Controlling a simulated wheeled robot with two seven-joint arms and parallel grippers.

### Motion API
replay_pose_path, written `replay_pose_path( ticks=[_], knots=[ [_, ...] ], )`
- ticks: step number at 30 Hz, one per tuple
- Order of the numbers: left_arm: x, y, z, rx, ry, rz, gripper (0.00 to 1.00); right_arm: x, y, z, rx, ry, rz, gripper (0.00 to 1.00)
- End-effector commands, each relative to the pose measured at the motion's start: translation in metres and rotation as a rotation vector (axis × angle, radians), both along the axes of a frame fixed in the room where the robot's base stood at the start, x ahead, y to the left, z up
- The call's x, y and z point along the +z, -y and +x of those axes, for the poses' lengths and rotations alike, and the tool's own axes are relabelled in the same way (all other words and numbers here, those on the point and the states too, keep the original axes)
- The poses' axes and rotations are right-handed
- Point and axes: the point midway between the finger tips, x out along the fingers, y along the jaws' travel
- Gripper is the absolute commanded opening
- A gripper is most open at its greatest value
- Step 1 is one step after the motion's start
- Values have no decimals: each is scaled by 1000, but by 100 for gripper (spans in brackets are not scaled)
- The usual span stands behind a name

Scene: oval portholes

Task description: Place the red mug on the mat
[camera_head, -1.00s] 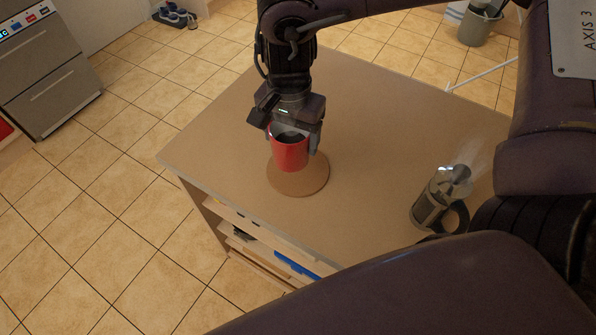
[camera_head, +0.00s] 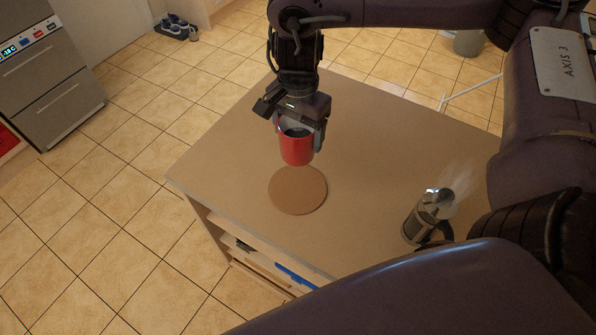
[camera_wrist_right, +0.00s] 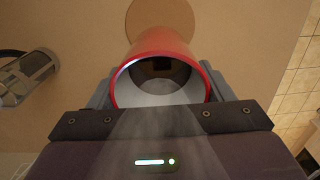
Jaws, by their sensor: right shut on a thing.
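The red mug (camera_head: 297,151) is upright in my right gripper (camera_head: 299,133), with a finger on either side of it. In the head view the mug shows just behind the round brown mat (camera_head: 297,196), which lies flat and bare on the counter. The mug looks lifted above the counter, though its base height is hard to judge. In the right wrist view the red mug (camera_wrist_right: 162,50) opens toward the camera, and part of the mat (camera_wrist_right: 160,14) shows beyond it. My left gripper is not in view.
A French press (camera_head: 428,216) stands on the counter (camera_head: 375,150) at the right, near my arm. The counter around the mat is clear. Open shelves are below the front edge.

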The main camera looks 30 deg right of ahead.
Motion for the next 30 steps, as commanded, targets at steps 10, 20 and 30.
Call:
replay_pose_path(
  ticks=[10,20,30],
  knots=[
    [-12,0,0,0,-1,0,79,-77,-1,-1,0,-4,3,36],
    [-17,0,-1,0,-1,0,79,-106,0,0,1,2,1,36],
    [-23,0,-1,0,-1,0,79,-137,0,1,0,2,1,36]
  ],
)
